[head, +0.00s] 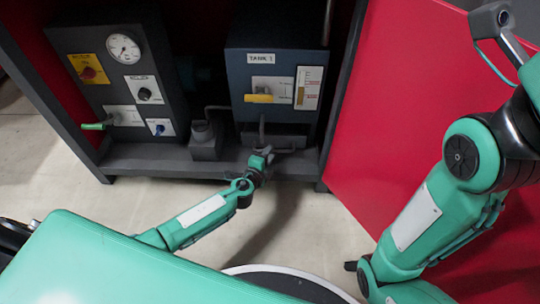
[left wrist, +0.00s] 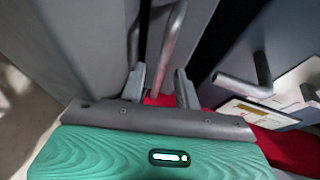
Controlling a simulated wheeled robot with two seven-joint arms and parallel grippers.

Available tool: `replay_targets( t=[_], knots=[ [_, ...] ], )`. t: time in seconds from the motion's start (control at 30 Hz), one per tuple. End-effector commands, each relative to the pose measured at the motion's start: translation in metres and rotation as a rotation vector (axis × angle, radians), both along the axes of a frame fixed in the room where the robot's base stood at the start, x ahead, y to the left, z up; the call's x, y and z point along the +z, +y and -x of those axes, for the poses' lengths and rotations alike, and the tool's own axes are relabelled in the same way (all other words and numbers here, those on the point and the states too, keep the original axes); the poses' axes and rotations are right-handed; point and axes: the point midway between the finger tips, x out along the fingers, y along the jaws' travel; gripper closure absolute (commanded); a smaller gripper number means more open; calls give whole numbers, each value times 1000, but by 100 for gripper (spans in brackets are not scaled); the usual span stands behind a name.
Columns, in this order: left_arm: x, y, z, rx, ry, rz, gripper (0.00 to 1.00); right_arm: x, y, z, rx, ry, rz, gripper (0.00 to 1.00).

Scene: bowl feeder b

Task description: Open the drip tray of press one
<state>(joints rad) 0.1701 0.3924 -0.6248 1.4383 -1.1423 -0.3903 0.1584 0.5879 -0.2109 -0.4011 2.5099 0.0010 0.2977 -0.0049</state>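The unit with the blue-grey front marked TANK 1 (head: 276,85) stands in the open cabinet; I see no press label. A dark tray-like part (head: 290,138), perhaps the drip tray, sits under it. My left gripper (head: 268,152) is low in front of this part, near the cabinet's bottom edge. In the left wrist view its two fingers (left wrist: 160,88) are apart. A grey bar (left wrist: 172,42) runs down toward the gap between them; I cannot tell whether they touch it. My right arm shows at the right, but I cannot make out its gripper.
A panel with a gauge (head: 123,48) and a green-handled lever (head: 95,126) stands at the left. A grey spouted part (head: 204,138) is between the units. A red door (head: 420,80) stands open at the right. The floor in front (head: 300,225) is mostly clear.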

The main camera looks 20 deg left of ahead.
Motion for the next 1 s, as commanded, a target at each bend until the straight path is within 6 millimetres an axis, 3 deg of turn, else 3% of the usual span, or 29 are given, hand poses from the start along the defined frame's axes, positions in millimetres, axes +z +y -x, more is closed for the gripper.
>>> replay_targets(
  t=[0.2,0.47,0.63,0.87,1.0],
  knots=[
    [-2,-1,-11,0,-1,-1,68,-1,0,3,0,-11,-1,64],
    [-2,-1,-11,0,0,-1,68,1,1,4,1,-15,-1,64],
    [-2,-1,-11,0,0,-1,100,0,0,3,1,-11,0,64],
    [-2,-2,-10,0,1,0,100,-1,0,2,2,-6,0,64],
    [-3,-6,4,-2,3,2,100,0,0,2,2,-5,-1,64]
  ],
)
